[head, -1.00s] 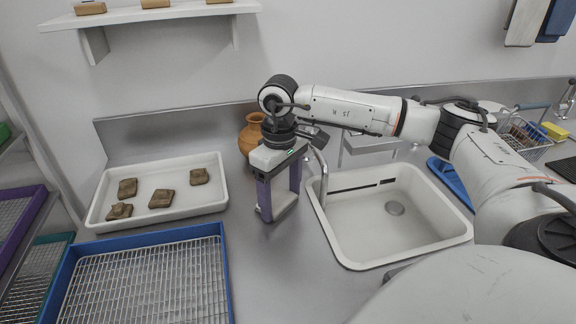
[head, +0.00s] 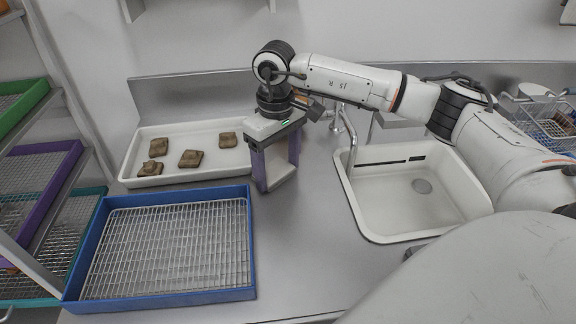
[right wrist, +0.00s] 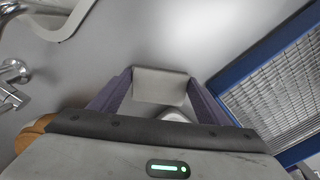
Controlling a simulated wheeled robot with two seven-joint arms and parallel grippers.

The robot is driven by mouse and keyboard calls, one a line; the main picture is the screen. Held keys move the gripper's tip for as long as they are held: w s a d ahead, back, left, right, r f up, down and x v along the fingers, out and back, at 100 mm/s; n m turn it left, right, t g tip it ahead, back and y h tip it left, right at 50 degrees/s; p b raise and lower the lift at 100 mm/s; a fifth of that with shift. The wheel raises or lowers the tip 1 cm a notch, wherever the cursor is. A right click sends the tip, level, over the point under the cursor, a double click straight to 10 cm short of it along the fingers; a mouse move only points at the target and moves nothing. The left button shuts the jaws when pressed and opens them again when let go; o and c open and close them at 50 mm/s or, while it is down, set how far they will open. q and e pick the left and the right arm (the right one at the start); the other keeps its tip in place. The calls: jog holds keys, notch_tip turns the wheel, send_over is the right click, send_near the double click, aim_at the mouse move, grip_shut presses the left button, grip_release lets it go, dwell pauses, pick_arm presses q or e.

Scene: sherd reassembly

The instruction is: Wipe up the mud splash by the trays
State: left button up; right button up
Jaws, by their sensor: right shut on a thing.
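My right gripper (head: 277,172) is upright over the steel counter, just right of the white tray, its purple fingers pointing down. In the right wrist view its fingers (right wrist: 160,95) are shut on a pale grey pad (right wrist: 160,86), perhaps a sponge or cloth. The pad is low, near the counter; I cannot tell if it touches. The white tray (head: 136,172) holds several brown sherds (head: 190,158). The blue tray (head: 249,225) with a wire rack lies in front of it. No mud splash shows clearly; the gripper covers part of the counter. My left gripper is not in view.
A white sink (head: 385,205) with a tap (head: 347,135) is to the right of the gripper. The steel counter (head: 310,240) between blue tray and sink is clear. A rack with coloured trays (head: 40,190) stands at the left. A wire basket (head: 545,125) is at the far right.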

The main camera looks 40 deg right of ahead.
jog(key=shift+w+a+f, duration=0.1)
jog(key=shift+a+f, duration=0.05)
jog(key=shift+a, duration=0.15)
jog(key=shift+r+p, duration=0.3)
jog(key=shift+r, duration=0.15)
jog(key=shift+r+p, duration=1.55)
jog(key=shift+r, duration=1.05)
notch_tip(320, 180, up, 3)
jog(key=shift+p, duration=0.9)
